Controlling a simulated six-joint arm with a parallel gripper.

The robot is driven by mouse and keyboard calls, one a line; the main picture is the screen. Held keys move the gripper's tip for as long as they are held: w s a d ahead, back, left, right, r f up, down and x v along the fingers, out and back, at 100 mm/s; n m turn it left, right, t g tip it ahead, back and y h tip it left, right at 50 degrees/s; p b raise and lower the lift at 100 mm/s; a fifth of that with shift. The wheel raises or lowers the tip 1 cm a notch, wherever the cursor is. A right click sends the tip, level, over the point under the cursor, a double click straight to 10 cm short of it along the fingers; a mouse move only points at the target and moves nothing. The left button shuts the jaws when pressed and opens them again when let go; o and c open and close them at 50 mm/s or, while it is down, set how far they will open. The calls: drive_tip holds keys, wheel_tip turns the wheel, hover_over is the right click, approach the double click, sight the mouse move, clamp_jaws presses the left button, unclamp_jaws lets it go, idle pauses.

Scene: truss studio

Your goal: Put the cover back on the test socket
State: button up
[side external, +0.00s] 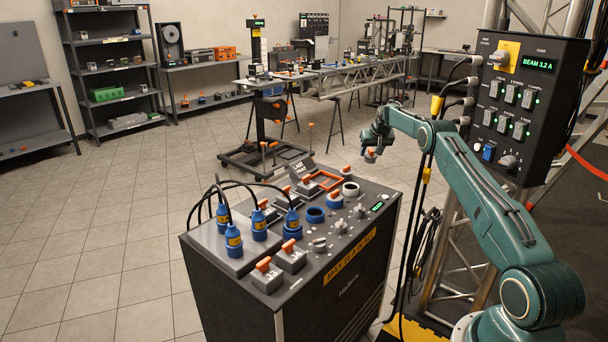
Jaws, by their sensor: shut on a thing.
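My gripper (372,147) hangs in the air above and beyond the far right corner of the dark test cabinet (225,275). It is shut on a small grey piece with an orange part, which looks like the cover (371,156). The fingers hide part of it. Round sockets sit on the cabinet top below and left of my gripper: an open blue one (315,215), a blue one with an orange piece on it (335,201), and a pale grey ring (350,189). I cannot tell which is the test socket. The held piece is clear of all of them.
Several blue plugs with cables (233,240) stand at the cabinet's left. Orange-handled switches (264,270), knobs (341,226) and an orange frame (326,180) fill the top. A black control box (528,105) stands at the right. Hanging cables (425,190) run beside my arm.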

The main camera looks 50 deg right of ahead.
drive_tip(key=w+a+n+t+y, duration=0.1)
drive_tip(key=w+a+n, duration=0.1)
drive_tip(key=a, duration=0.7)
drive_tip(key=shift+n, duration=0.5)
drive_tip(key=shift+s+f, duration=0.1)
drive_tip(key=shift+f, duration=0.15)
drive_tip(key=shift+f, duration=3.05)
drive_tip(key=shift+f, duration=1.3)
drive_tip(key=o, duration=1.6)
drive_tip(key=shift+r, duration=4.5)
